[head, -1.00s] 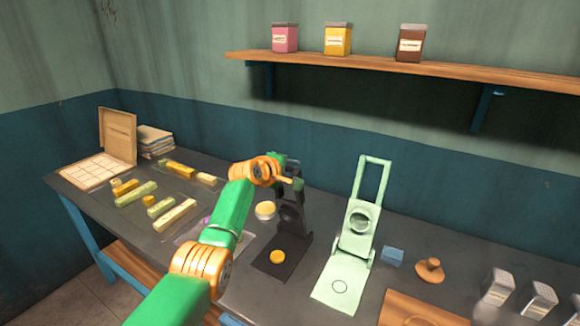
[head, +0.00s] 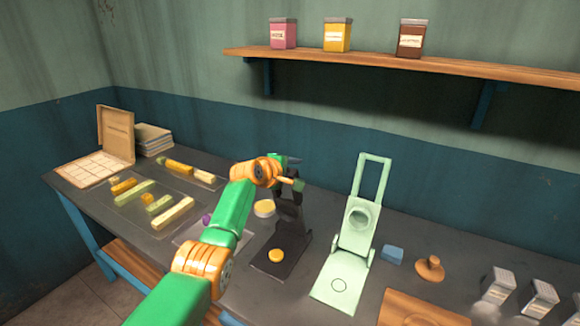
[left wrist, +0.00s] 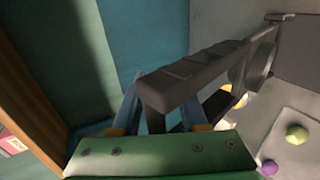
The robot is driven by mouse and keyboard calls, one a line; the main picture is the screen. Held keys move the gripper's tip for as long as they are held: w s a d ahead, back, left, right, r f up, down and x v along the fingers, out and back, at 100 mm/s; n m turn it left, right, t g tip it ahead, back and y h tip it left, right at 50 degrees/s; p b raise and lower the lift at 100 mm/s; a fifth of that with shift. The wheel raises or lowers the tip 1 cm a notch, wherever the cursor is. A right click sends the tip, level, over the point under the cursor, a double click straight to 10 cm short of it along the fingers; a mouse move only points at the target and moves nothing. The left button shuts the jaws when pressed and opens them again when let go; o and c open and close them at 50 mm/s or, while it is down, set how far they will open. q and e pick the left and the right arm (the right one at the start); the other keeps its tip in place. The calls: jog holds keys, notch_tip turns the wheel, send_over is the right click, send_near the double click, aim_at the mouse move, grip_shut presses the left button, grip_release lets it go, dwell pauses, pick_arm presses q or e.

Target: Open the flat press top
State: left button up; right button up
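The flat press is black. Its base plate (head: 276,262) lies on the table with a yellow-orange disc (head: 276,255) on it. Its top (head: 290,213) stands raised at the back of the base, near upright. My left gripper (head: 295,183) is at the upper end of this top. In the left wrist view, the black handle (left wrist: 195,75) of the top runs between my left gripper's fingers (left wrist: 160,108), which stand apart on either side of it. The handle hides part of one finger, so I cannot tell whether they clamp it. My right gripper is not in view.
Trays of bars lie left.

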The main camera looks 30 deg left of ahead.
pick_arm(q)
jog(key=b+v, duration=0.1)
jog(key=v, duration=0.3)
jog(key=shift+s+a+r, duration=0.15)
jog(key=shift+s+r, duration=0.1)
jog(key=shift+s, duration=0.1)
jog(key=shift+s+r, duration=0.2)
jog(key=shift+s, duration=0.1)
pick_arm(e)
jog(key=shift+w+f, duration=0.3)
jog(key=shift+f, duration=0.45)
